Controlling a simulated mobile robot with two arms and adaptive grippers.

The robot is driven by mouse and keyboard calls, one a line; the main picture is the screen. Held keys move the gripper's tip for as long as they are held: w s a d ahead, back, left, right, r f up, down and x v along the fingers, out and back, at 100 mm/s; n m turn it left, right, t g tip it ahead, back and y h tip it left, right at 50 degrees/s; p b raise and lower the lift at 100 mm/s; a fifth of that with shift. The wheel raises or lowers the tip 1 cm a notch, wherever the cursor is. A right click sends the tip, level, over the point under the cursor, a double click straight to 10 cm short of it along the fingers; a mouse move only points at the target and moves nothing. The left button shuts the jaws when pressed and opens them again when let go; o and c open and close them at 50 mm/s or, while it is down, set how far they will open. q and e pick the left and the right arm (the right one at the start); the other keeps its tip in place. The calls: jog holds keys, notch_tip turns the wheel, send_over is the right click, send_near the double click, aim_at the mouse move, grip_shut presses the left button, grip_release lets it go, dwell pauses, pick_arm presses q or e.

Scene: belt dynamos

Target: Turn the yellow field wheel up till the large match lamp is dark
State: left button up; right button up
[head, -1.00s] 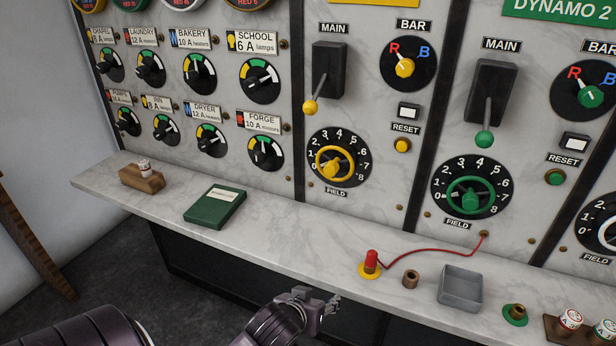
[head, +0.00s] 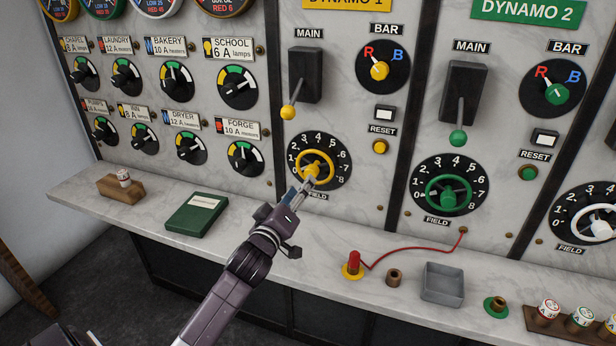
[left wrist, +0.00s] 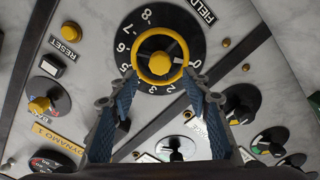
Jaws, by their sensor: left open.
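The yellow field wheel (head: 317,166) sits on a black dial numbered up to 8 on the Dynamo 1 panel. It also shows in the left wrist view (left wrist: 161,37), with a yellow hub in its middle. My left gripper (head: 309,182) is at the lower part of the wheel. In the left wrist view its open blue-padded fingers (left wrist: 160,85) point at the wheel, one tip near each side of the rim. I cannot tell whether they touch the rim. No large match lamp is visible. My right gripper is not in view.
A marble ledge (head: 110,222) runs below the panel. On it are a green book (head: 196,214), a wooden block (head: 122,187), a red plug (head: 354,262) with a red cord, and a grey tray (head: 443,283). The green field wheel (head: 447,192) is to the right.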

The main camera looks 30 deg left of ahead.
aim_at(313, 171)
pick_arm(q)
jog(key=p+x, duration=0.1)
jog(key=x, duration=0.5)
jog(key=shift+w, duration=0.25)
jog(key=shift+a, duration=0.1)
jog(key=shift+c, duration=0.3)
jog(key=c, duration=1.1)
jog(key=shift+m, duration=0.3)
jog(key=m+p, duration=0.2)
jog(key=m, duration=2.1)
jog(key=shift+m, duration=0.3)
